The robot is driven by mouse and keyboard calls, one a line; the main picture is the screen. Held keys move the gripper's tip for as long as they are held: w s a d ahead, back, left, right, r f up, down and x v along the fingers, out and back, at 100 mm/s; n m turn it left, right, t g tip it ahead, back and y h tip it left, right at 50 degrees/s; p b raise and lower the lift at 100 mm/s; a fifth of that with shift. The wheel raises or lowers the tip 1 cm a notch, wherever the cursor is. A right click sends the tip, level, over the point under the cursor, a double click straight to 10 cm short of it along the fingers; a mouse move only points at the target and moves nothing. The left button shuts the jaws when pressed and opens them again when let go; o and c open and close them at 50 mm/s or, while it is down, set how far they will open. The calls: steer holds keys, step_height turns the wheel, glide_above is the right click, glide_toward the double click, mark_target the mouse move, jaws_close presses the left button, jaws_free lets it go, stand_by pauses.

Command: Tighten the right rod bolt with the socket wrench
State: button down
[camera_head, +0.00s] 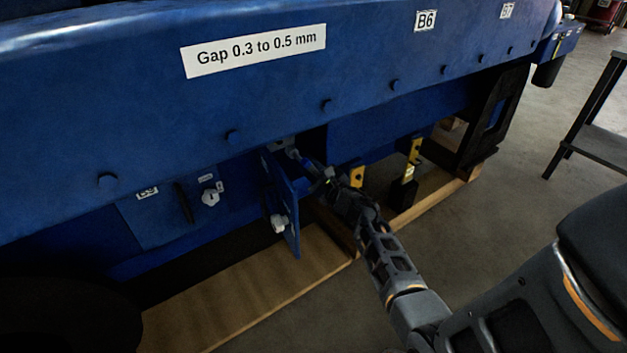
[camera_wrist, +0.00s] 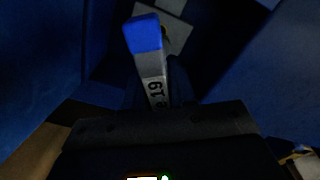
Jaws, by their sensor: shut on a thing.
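The socket wrench (camera_wrist: 152,75) shows in the wrist view as a grey bar marked "19" with a blue end. It points away from my gripper (camera_wrist: 168,105), which is shut on it. In the head view my gripper (camera_head: 318,173) reaches into a dark opening low in the blue engine side, and the wrench (camera_head: 296,155) shows only as a small shape ahead of it. A grey block (camera_wrist: 172,40) lies behind the blue end. I cannot make out the right rod bolt, nor tell whether the wrench sits on it.
An open blue door (camera_head: 283,205) with a pale knob stands just left of my gripper. A closed cover (camera_head: 165,212) is further left. Yellow brackets (camera_head: 412,158) and wooden beams (camera_head: 432,195) lie to the right. The floor at right is clear up to a dark table (camera_head: 600,145).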

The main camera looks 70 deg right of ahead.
steer(key=n+b, duration=0.1)
steer(key=n, duration=0.1)
steer(key=n+b, duration=0.2)
steer(key=w+n+b, duration=0.1)
steer(key=shift+d+f+n, duration=0.25)
steer(key=shift+d+n, duration=0.05)
steer(key=shift+n, duration=0.1)
steer(key=shift+r+b+x, duration=0.15)
steer(key=shift+b+x, duration=0.05)
steer(key=shift+x, duration=0.6)
steer(key=shift+r+b+x, duration=0.1)
steer(key=shift+b+x, duration=0.05)
steer(key=shift+x, duration=0.6)
steer(key=shift+w+a+r, duration=0.1)
steer(key=shift+a, duration=0.05)
steer(key=shift+w, duration=0.1)
